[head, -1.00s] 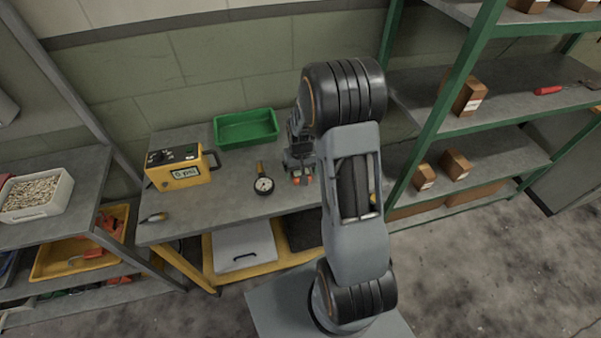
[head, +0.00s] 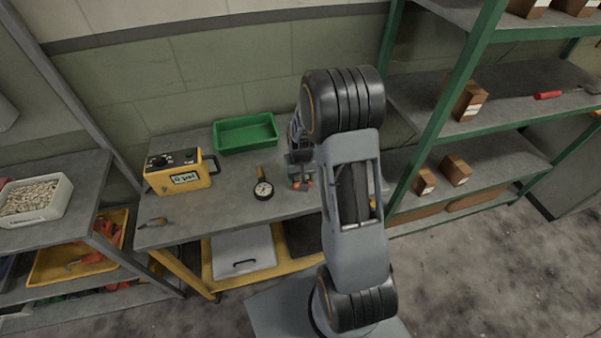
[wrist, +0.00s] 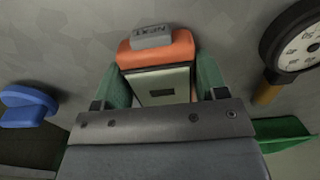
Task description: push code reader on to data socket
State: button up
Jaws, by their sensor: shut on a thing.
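The code reader appears to be the orange and grey device (wrist: 158,53) in the wrist view, with a pale face, a dark slot and a grey tab lettered NEXT, seen upside down. My gripper (wrist: 163,85) is shut on it, with a green pad against each side. In the head view my gripper (head: 301,168) is low over the right part of the bench, and a bit of orange shows beneath it. I cannot tell whether the device touches the bench. I cannot make out the data socket in either view.
A dial gauge (head: 263,189) lies left of my gripper on the grey bench (head: 215,220). A green tray (head: 246,133) and a yellow meter box (head: 180,173) stand farther left. A blue object (wrist: 27,106) shows in the wrist view. Green-framed shelves (head: 455,90) rise on the right.

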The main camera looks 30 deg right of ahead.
jog(key=shift+r, duration=0.25)
jog(key=shift+r+p, duration=2.1)
jog(key=shift+r, duration=0.7)
jog(key=shift+a+f, duration=0.1)
